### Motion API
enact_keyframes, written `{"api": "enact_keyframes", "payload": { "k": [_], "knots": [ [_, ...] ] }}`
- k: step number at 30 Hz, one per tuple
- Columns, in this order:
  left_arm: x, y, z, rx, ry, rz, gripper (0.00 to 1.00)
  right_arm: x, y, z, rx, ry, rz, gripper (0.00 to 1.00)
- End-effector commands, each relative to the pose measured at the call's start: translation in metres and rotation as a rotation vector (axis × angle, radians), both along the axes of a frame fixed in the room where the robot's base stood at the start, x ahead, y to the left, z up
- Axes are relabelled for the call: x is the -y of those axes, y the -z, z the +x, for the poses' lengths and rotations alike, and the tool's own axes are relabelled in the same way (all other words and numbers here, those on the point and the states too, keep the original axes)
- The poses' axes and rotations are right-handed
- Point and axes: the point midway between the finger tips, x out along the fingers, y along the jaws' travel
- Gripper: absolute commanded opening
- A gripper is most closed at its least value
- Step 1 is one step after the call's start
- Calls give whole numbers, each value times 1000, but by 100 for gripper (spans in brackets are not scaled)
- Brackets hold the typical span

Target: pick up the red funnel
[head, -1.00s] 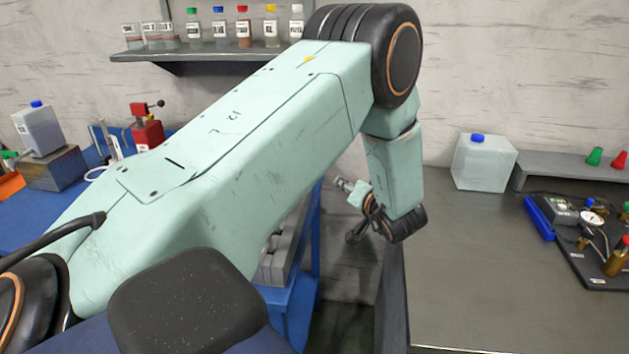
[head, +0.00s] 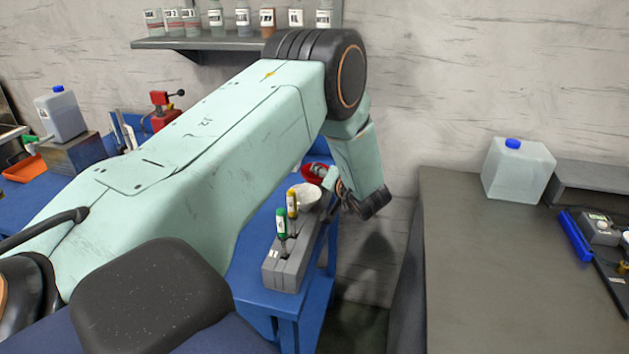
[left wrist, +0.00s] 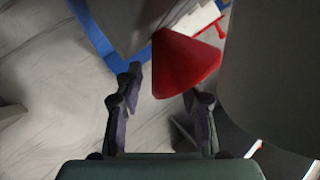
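The red funnel (left wrist: 185,65) shows as a red cone in the left wrist view, just beyond and between my left gripper's fingertips. In the head view a red rounded rim (head: 313,174), seemingly the same funnel, shows at the blue bench's far end, partly hidden by my left arm and gripper. My left gripper (left wrist: 163,90) is open, one finger on each side below the cone; I cannot tell whether either touches it. It also shows in the head view (head: 338,184), pointing left towards the red rim. My right gripper is not in view.
A white bowl-like piece (head: 304,196) stands close to the red rim. A grey block (head: 287,262) with green and yellow handled tools stands on the blue bench (head: 262,302). A gap separates it from the grey table (head: 465,275), which bears a translucent jug (head: 518,170).

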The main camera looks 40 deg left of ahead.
Motion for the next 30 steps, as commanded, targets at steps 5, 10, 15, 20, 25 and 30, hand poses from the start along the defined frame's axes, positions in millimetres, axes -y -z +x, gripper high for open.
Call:
{"api": "enact_keyframes", "payload": {
  "k": [5, 10, 15, 20, 25, 30],
  "knots": [
    [0, 0, 1, 1, 1, 1, 38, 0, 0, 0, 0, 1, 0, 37],
    [-1, 0, 1, 0, -2, 0, 23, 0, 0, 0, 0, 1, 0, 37],
    [-2, 0, 1, 1, -3, 0, 9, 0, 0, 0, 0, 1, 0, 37],
    [-3, 0, 2, 1, -4, 0, 0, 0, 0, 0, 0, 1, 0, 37],
    [-2, 0, 2, 1, -3, -1, 0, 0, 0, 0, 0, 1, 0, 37],
    [-3, -11, 2, 3, -4, 0, 0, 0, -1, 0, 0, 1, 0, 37]
  ]
}}
